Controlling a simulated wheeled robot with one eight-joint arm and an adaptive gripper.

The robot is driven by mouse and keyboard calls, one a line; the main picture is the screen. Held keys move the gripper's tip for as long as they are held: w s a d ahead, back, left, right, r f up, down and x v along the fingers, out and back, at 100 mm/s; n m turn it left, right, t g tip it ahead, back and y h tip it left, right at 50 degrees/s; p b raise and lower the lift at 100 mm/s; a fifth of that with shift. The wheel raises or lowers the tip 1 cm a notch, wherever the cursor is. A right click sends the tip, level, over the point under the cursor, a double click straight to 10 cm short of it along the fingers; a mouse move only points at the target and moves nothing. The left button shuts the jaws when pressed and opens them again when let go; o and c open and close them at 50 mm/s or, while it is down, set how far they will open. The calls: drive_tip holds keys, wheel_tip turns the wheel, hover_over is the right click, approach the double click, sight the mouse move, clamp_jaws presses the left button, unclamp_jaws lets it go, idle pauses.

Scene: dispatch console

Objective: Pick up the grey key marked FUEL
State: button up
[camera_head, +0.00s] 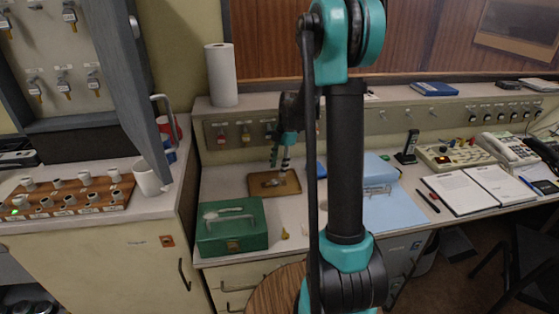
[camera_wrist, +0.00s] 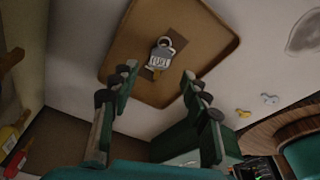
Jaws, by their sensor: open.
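The grey key marked FUEL (camera_wrist: 160,58) lies on a brown tray (camera_wrist: 120,45) in the wrist view, its label facing the camera. In the head view the tray (camera_head: 293,187) sits on the desk beyond the green box, with a small grey shape on it. My gripper (camera_wrist: 159,78) is open and empty, its fingers on either side of the key in the picture and apart from it. In the head view my gripper (camera_head: 280,160) is just above the tray, pointing down. The exact height gap cannot be told.
A green cash box (camera_head: 233,229) with a raised handle stands in front left of the tray. A small yellow item (camera_head: 285,234) lies near the desk edge. A blue folder (camera_head: 400,209) lies to the right. Keys hang on the panel (camera_head: 232,147) behind. A cabinet door (camera_head: 132,75) stands open at left.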

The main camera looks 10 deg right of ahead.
sight(275, 182)
drive_tip(key=shift+x, duration=2.65)
drive_tip(key=c, duration=1)
drive_tip(key=shift+r, duration=0.1)
drive_tip(key=shift+s+a+v, duration=0.1)
drive_tip(key=shift+a+v, duration=0.05)
drive_tip(key=shift+v, duration=0.65)
drive_tip(key=shift+s+a+v, duration=0.1)
drive_tip(key=shift+a+v, duration=0.1)
drive_tip(key=shift+v, duration=0.6)
drive_tip(key=shift+a+v, duration=0.15)
drive_tip(key=shift+v, duration=0.6)
drive_tip(key=shift+r, duration=0.15)
